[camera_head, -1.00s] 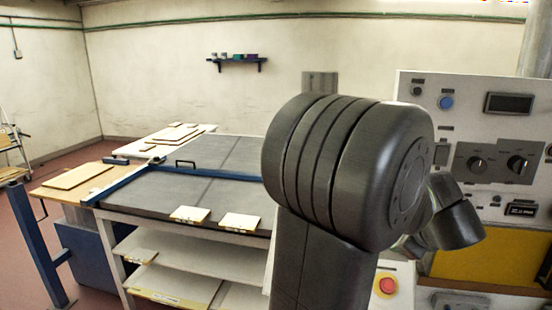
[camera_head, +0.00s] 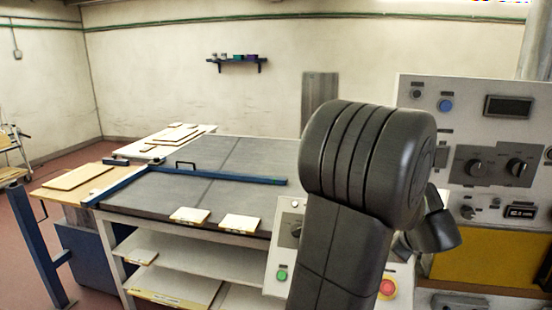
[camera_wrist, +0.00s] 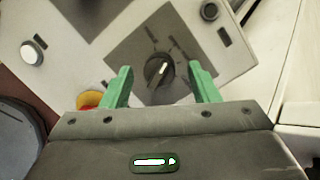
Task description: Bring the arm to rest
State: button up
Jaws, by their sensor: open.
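My gripper (camera_wrist: 161,88) shows in the wrist view with its two green fingers apart and nothing between them. Beyond the fingers is a dark knob (camera_wrist: 158,70) on a grey plate of a pale control panel; I cannot tell the exact gap to it. In the head view my dark arm stands bent in front of the panel, and the gripper itself is hidden behind it.
A control cabinet (camera_head: 466,113) with knobs and a display stands at the right. A lower panel has a green button (camera_head: 282,275) and a red stop button (camera_head: 387,287). A grey-topped table (camera_head: 243,205) with a blue rail (camera_head: 230,177) stands at the left.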

jog(key=shift+w+f, duration=0.5)
jog(key=shift+n+b, duration=0.45)
jog(key=shift+n, duration=0.45)
jog(key=n, duration=0.2)
jog(key=shift+s+a+r+n+g+b, duration=0.1)
jog(key=shift+n+g+b, duration=0.3)
jog(key=n+b, duration=0.1)
jog(key=n, duration=0.2)
jog(key=shift+n+g, duration=0.4)
jog(key=v, duration=1)
jog(key=shift+r+b, duration=0.3)
jog(key=shift+b, duration=0.15)
jog(key=shift+s, duration=0.1)
